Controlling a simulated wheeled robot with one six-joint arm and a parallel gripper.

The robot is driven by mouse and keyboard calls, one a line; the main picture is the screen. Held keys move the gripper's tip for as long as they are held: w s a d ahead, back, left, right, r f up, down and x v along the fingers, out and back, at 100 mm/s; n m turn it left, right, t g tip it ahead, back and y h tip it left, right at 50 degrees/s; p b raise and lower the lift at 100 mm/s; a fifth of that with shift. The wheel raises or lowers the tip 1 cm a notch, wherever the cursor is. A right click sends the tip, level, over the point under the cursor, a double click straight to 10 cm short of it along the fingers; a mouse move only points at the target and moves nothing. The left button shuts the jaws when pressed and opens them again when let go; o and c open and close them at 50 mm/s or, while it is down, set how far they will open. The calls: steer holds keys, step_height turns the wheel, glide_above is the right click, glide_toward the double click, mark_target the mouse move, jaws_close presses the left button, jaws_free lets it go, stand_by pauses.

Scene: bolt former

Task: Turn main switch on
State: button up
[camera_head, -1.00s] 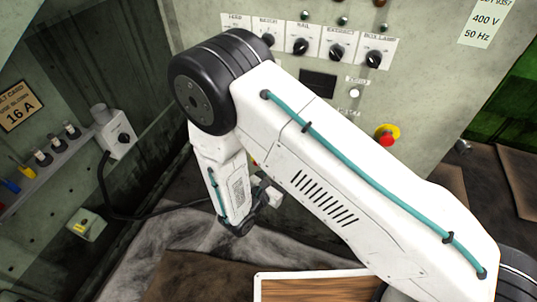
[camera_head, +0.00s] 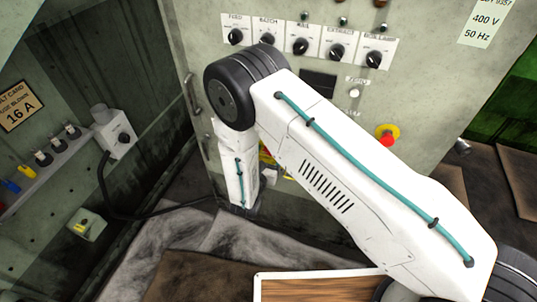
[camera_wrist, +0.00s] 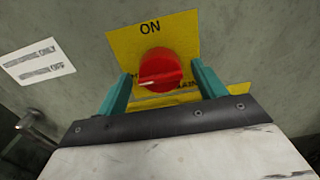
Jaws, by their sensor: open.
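The main switch is a red rotary knob (camera_wrist: 158,68) on a yellow plate (camera_wrist: 182,32) marked ON at the top. A white mark on the knob points left, not up at ON. My gripper (camera_wrist: 160,72) is open, with one teal finger on each side of the knob. I cannot tell whether the fingers touch it. In the head view only a sliver of the yellow plate (camera_head: 264,152) shows beside my arm, and my gripper's fingers are hidden.
A control panel (camera_head: 425,60) with several black selector knobs and an emergency stop button (camera_head: 388,134) stands behind my arm. A door handle (camera_wrist: 30,128) and a white label (camera_wrist: 40,61) are left of the switch. A cable (camera_head: 150,213) runs at lower left.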

steer(key=c, duration=1)
steer(key=shift+o, duration=0.2)
steer(key=shift+m, duration=0.3)
steer(key=m, duration=0.3)
steer(key=shift+m, duration=0.3)
steer(key=m, duration=0.4)
steer(key=shift+m, duration=0.3)
steer(key=m, duration=0.4)
steer(key=shift+m, duration=2.5)
